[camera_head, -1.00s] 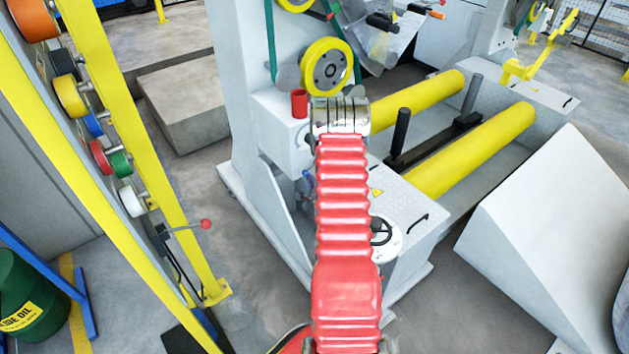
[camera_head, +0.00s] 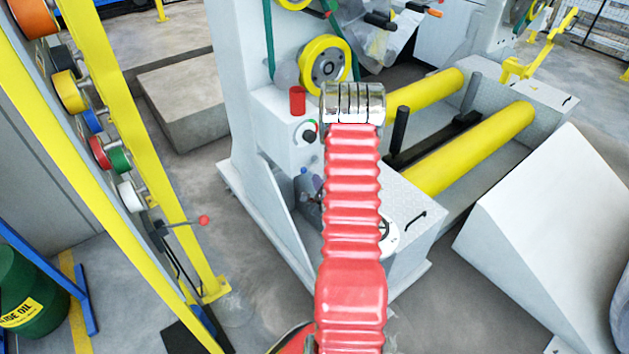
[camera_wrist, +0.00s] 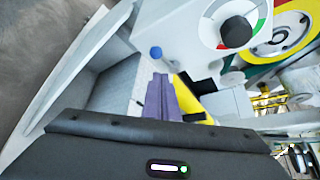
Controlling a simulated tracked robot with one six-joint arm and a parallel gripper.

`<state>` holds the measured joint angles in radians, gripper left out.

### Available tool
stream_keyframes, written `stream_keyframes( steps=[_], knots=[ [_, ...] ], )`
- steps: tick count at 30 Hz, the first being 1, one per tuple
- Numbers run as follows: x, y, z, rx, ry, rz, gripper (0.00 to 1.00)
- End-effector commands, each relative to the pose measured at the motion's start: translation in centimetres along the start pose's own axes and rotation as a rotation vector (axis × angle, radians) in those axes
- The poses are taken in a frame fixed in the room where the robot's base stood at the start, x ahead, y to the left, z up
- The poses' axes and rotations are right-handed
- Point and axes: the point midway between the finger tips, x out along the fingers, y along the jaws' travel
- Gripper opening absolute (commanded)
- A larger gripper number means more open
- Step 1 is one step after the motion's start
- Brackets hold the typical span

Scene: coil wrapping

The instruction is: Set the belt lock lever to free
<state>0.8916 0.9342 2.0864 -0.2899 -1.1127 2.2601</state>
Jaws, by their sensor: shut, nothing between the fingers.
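A small blue ball knob (camera_wrist: 156,52), likely the belt lock lever's end, shows in the wrist view just beyond my fingertips. In the head view the blue knob (camera_head: 304,171) is small, at the front of the pale machine, left of my red arm. My gripper (camera_wrist: 162,78) shows as purple-grey fingers, shut and empty, pointing at the knob with a small gap in the picture. I cannot tell whether they touch. The lever's shaft and any position marks are not clear. In the head view my arm hides most of the gripper.
A black rotary knob on a red and green dial (camera_wrist: 237,32) is close on the right. A red cylinder (camera_head: 297,101) stands on the machine box. Yellow rollers (camera_head: 470,150) lie right. A red-knobbed lever (camera_head: 204,221) is on the yellow frame at left.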

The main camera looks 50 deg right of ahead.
Motion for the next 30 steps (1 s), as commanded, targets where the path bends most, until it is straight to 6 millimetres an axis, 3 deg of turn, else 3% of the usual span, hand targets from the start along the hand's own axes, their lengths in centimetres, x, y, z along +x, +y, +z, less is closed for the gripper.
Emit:
stream_keyframes(
  steps=[9, 30],
  knots=[
    [-2.5, -0.7, 0.5, -0.002, -0.005, 0.004, 0.0],
    [-2.6, -0.6, 0.6, -0.012, -0.007, 0.006, 0.0]
  ],
)
